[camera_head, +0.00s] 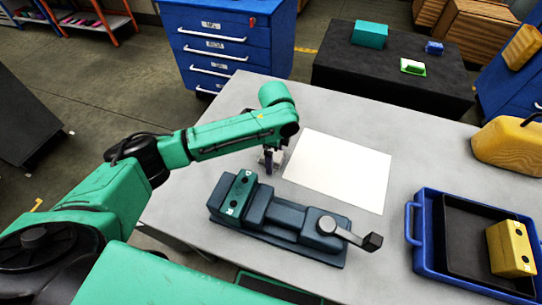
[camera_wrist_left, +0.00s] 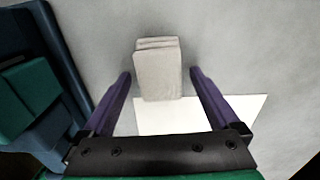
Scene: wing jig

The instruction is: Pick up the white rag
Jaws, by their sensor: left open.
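The white rag (camera_wrist_left: 158,68) shows in the left wrist view as a folded, pale, off-white bundle on the grey table. My left gripper (camera_wrist_left: 160,74) is open, with its two purple fingers on either side of the rag and a visible gap on each side. In the head view my left gripper (camera_head: 269,162) points down at the table beside the white sheet; the rag is hard to make out there, largely hidden by the gripper and arm. My right gripper is not in view.
A white sheet (camera_head: 340,170) lies flat right of the gripper. A blue-grey vise (camera_head: 290,222) stands just in front of it. A blue tray (camera_head: 418,230) with a yellow block (camera_head: 510,248) and a yellow case (camera_head: 508,143) are at the right. Bare table lies between sheet and tray.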

